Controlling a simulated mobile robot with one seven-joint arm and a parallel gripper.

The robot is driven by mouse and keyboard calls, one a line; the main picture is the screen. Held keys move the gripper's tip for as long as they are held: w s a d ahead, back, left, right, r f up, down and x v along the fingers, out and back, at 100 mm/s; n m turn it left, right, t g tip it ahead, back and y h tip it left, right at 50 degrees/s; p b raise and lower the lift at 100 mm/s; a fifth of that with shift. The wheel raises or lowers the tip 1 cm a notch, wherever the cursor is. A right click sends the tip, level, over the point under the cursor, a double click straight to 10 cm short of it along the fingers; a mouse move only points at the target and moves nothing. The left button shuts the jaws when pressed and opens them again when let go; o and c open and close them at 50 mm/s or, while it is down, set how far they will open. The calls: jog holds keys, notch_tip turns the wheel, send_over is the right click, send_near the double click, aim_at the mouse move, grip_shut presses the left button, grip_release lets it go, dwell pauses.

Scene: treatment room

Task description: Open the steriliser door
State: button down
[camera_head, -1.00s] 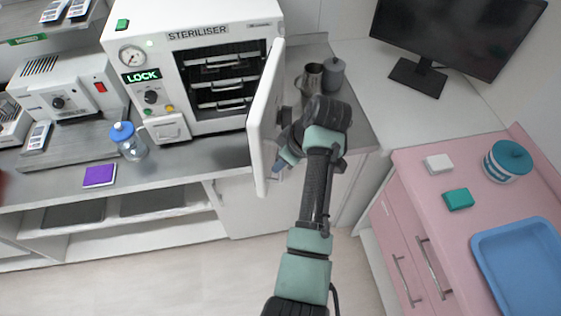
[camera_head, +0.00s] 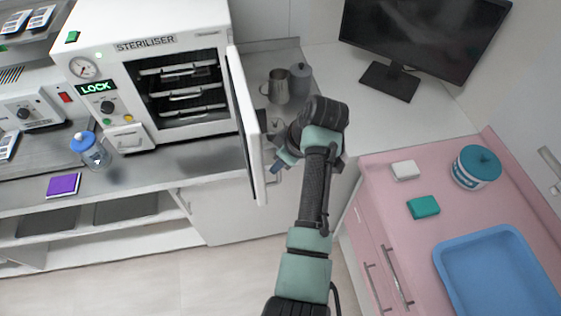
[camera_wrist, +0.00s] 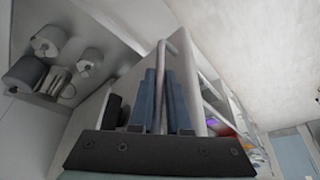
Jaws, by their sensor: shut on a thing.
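The white steriliser (camera_head: 140,18) stands on the counter at the upper left of the head view. Its door (camera_head: 244,115) is swung wide open on the right side, seen nearly edge-on, and the dark chamber with several trays (camera_head: 187,93) shows. My gripper (camera_head: 277,163) is at the outer face of the door, low down. In the wrist view, my blue fingers (camera_wrist: 162,105) are shut around the pale door handle bar (camera_wrist: 161,62), with the door panel (camera_wrist: 196,75) just beside it. In the head view the handle is mostly hidden by my gripper.
A metal jug (camera_head: 277,86) and a grey canister (camera_head: 300,82) stand on the counter behind my gripper. A monitor (camera_head: 425,40) is beyond. A pink cabinet (camera_head: 400,210) with a blue tray (camera_head: 442,262) stands at right. The floor in front is clear.

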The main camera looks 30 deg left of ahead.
jog(key=shift+a+r, duration=0.1)
jog(key=shift+a, duration=0.05)
jog(key=c, duration=0.9)
grip_release()
jog(key=shift+b+v, duration=0.3)
jog(key=shift+v, duration=6.15)
jog(key=shift+w, duration=0.1)
